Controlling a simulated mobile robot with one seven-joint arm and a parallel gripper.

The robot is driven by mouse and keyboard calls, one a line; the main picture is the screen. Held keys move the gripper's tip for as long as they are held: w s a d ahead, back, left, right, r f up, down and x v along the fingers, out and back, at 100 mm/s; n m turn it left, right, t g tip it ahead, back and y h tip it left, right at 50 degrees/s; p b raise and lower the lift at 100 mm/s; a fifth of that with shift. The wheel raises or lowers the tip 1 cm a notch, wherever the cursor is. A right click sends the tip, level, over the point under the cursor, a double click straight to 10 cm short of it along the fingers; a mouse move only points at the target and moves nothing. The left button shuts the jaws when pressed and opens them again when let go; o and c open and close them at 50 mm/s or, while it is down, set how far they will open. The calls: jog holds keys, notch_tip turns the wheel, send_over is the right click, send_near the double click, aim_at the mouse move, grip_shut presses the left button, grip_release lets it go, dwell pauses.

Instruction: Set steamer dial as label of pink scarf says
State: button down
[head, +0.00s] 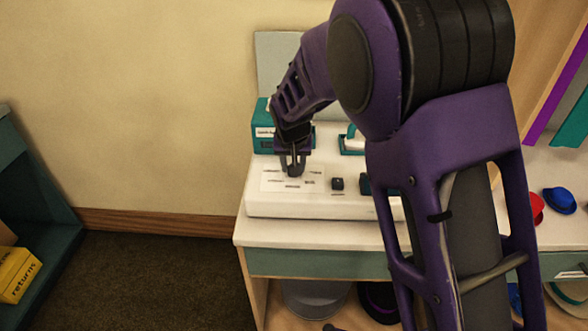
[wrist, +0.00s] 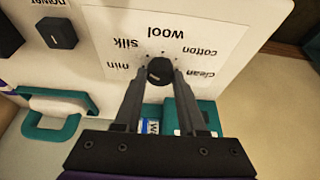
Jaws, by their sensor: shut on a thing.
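The steamer is a low white box (head: 320,206) on the stand, with a labelled panel on top. In the wrist view its round black dial (wrist: 159,69) sits among upside-down words: min, silk, wool, cotton and clean. My gripper (head: 293,173) reaches down onto the panel. In the wrist view my gripper's fingertips (wrist: 162,76) are shut on the dial, one on each side. I cannot tell surely which word the dial points at. The pink scarf and its label cannot be made out in either view.
A black switch (wrist: 56,33) sits beside the dial panel. A teal-handled tool (wrist: 52,118) and a teal box (head: 263,138) stand behind the panel. Purple (head: 556,88) and teal (head: 572,121) strips hang at the right. A blue hat (head: 560,200) lies at the right.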

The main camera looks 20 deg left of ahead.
jog(key=m+h, duration=0.1)
jog(key=m, duration=0.1)
jog(key=m+h, duration=0.1)
jog(key=m, duration=0.2)
jog(key=shift+a+m, duration=0.2)
jog(key=shift+m, duration=0.1)
jog(key=m+h, duration=0.1)
jog(key=m, duration=0.1)
jog(key=m+h+p, duration=0.1)
jog(key=m, duration=0.2)
jog(key=shift+a+g, duration=0.1)
jog(key=shift+g, duration=0.3)
jog(key=shift+m, duration=0.4)
jog(key=shift+c, duration=2.4)
grip_release()
jog(key=p+v, duration=0.2)
jog(key=v, duration=1.5)
jog(key=shift+a+r, duration=0.2)
jog(key=shift+w, duration=0.1)
